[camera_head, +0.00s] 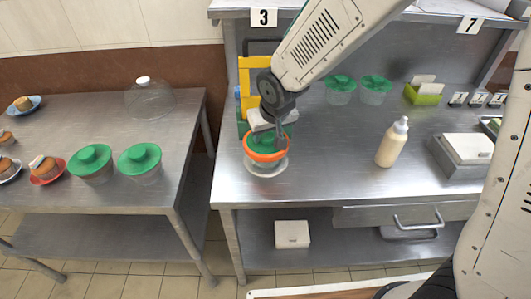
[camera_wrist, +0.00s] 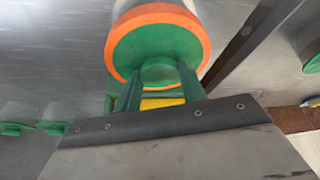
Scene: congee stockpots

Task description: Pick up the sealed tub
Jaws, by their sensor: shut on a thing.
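The sealed tub (camera_head: 265,156) has a green lid with an orange band around its rim. In the wrist view the tub's green lid and orange rim (camera_wrist: 158,14) fill the top middle. The two fingers (camera_wrist: 158,88) are closed on the lid's round green knob (camera_wrist: 158,72). The tub's underside is hidden there.
Two green-lidded tubs (camera_head: 341,84) stand at the counter's back. A yellow frame (camera_head: 245,80) is close behind my gripper. A left table (camera_head: 150,198) holds more green-lidded tubs (camera_head: 139,161) beyond a gap.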

